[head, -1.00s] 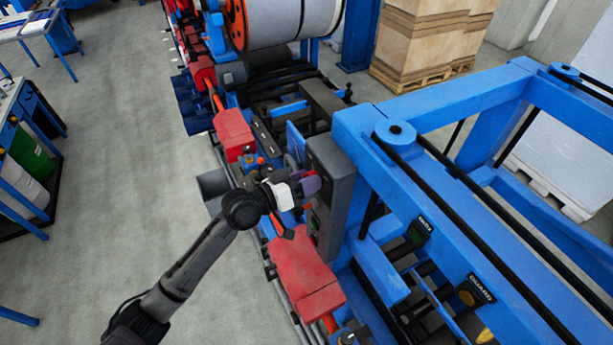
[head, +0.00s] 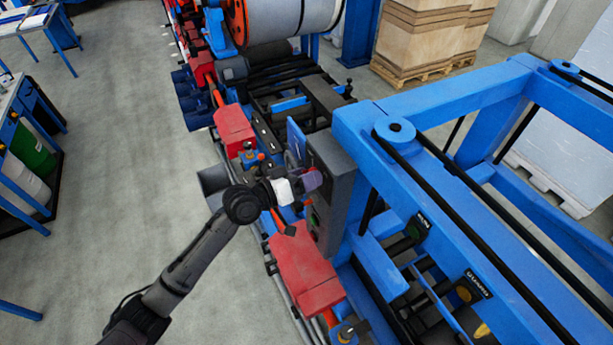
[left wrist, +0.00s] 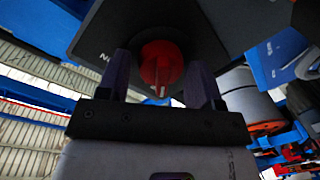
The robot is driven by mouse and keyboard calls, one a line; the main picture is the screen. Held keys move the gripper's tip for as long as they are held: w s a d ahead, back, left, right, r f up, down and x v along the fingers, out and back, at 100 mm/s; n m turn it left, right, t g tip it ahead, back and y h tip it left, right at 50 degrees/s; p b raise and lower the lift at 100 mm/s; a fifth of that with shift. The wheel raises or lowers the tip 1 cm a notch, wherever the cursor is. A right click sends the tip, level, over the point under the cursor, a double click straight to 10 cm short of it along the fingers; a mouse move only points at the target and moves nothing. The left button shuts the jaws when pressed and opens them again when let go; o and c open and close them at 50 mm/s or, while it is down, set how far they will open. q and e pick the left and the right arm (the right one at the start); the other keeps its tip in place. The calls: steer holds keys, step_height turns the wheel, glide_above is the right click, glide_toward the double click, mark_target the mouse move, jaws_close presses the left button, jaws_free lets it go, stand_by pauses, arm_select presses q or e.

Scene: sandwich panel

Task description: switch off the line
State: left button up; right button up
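A dark grey control box (head: 337,200) stands on the blue machine frame in the head view. A red knob on its dark face (left wrist: 100,35) shows in the left wrist view (left wrist: 160,62). My left gripper (head: 310,180) is at the box's face. In the left wrist view its two dark fingers (left wrist: 161,82) stand apart, one on each side of the knob, with narrow gaps visible. I cannot tell whether they touch it. My right gripper is out of view.
A red machine cover (head: 304,272) is below the box, and another red cover (head: 235,128) is above left. The blue frame (head: 450,185) fills the right side. Open grey floor (head: 110,180) lies left of the line.

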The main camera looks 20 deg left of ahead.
arm_select(q)
steer(key=shift+o, duration=1)
steer(key=shift+s+a, duration=0.15)
steer(key=f+b+v, duration=0.1)
steer(key=b+v, duration=0.3)
steer(key=v, duration=0.9)
steer(key=shift+s+r, duration=0.2)
steer(key=shift+r, duration=0.3)
steer(key=shift+a, duration=0.1)
